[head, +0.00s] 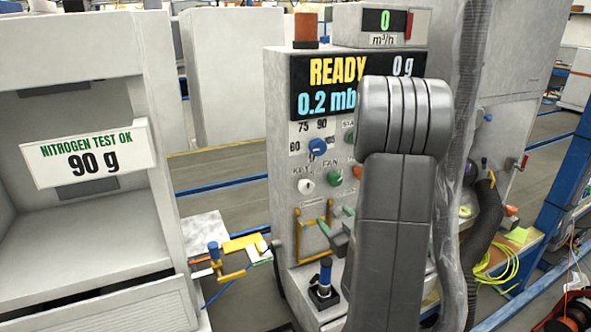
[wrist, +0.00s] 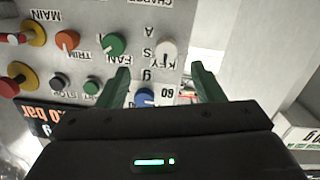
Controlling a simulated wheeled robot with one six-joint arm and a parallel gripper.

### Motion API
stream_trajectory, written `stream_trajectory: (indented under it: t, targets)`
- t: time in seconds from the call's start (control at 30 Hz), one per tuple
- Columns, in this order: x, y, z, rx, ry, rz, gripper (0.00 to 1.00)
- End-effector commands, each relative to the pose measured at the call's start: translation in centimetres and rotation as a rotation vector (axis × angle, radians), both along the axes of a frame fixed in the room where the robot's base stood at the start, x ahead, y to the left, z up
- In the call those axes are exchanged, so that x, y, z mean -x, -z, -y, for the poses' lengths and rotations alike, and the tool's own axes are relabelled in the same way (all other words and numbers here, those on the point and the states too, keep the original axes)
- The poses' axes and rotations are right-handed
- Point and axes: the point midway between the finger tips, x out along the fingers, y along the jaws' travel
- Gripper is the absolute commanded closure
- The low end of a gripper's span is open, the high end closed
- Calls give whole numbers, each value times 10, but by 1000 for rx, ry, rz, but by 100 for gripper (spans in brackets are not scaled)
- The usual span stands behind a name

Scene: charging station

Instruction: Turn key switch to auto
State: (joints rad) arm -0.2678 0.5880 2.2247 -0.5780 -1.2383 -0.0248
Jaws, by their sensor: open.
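My gripper (head: 335,220) has green fingers and is open and empty, lower than the key switch in the head view. In the wrist view my gripper (wrist: 160,75) has its fingers spread on either side of the KEY lettering. The knob's pointer setting is too small to read.
A blue dial (head: 317,147) sits above the key switch and a green FAN knob (head: 335,177) to its right. Orange TRIM (wrist: 67,41) and yellow-backed MAIN (wrist: 33,33) controls lie farther along. A yellow bracket (head: 298,235) is below. The display (head: 330,85) reads READY.

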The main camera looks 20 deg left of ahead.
Motion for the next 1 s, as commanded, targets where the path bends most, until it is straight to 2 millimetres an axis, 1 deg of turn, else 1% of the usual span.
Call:
stream_trajectory:
  t: [0.03, 0.1, 0.27, 0.37, 0.7, 0.8, 1.0]
  targets:
    - [0, -8, -4, -18, -14, 11, 39]
    - [1, -12, -7, -37, -27, 24, 39]
    - [-6, -14, -17, -45, -35, 32, 39]
    - [-16, -15, -29, -45, -35, 32, 39]
    - [-64, -16, -82, -45, -34, 32, 39]
    - [-74, -15, -95, -44, -33, 31, 39]
    - [-88, -14, -109, -43, -32, 31, 39]
